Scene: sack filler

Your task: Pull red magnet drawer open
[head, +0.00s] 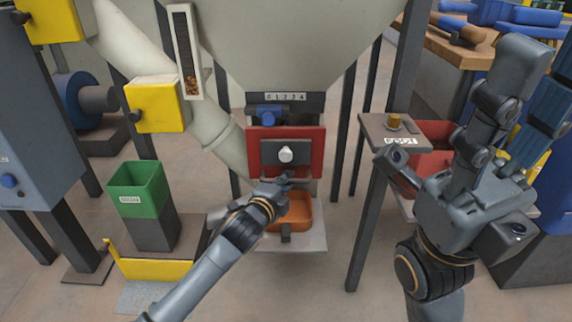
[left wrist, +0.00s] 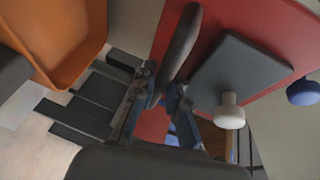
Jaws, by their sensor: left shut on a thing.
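The red magnet drawer (head: 312,137) is a red-fronted box under the big pale hopper, with a dark plate and a white knob (head: 286,154) on its face. In the left wrist view its red front (left wrist: 285,35) fills the upper right, with the white knob (left wrist: 229,112) beside my fingers. My left gripper (head: 284,181) is at the lower edge of the red front. In the left wrist view, my left gripper (left wrist: 162,92) is shut on a dark handle bar (left wrist: 181,40). My right arm is folded at the right; I cannot make out its fingers.
An orange tray (head: 297,222) sits just below the drawer; it also shows in the left wrist view (left wrist: 45,50). A green bin (head: 138,190) stands at the left. A small side table (head: 408,128) and a red bin (head: 432,162) are at the right.

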